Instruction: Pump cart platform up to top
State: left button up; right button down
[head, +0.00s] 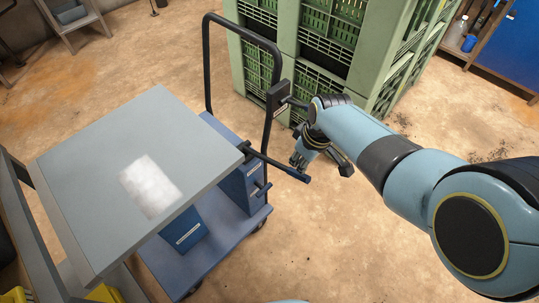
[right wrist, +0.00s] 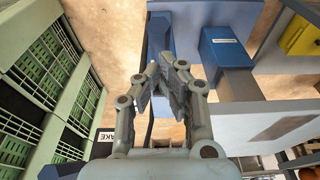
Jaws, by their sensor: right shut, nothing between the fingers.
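The blue lift cart (head: 215,245) carries a raised grey platform (head: 95,165) with a bright white patch on top. A dark lever (head: 278,165) sticks out from the cart's handle end, beside a blue housing (head: 238,190). A shorter dark lever (head: 262,188) sits lower on that housing. My right gripper (head: 322,160) is just beyond the long lever's free end, apart from it as far as I can tell. In the right wrist view my right gripper (right wrist: 168,68) is shut and empty. My left gripper is out of view.
The black push handle (head: 207,62) rises at the cart's far end, with a small labelled box (head: 278,98) on it. Stacked green crates (head: 372,45) stand close behind. A grey bench (head: 20,215) stands at the left. The floor right of the cart is open.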

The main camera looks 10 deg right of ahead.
notch_tip(320, 180, down, 14)
jog(key=b, duration=1.3)
notch_tip(320, 180, up, 14)
jog(key=p, duration=1.4)
jog(key=shift+r, duration=0.25)
jog(key=shift+f, duration=0.2)
jog(key=shift+f, duration=0.15)
notch_tip(320, 180, down, 14)
jog(key=b, duration=1.3)
notch_tip(320, 180, up, 15)
jog(key=p, duration=1.4)
jog(key=shift+f, duration=0.3)
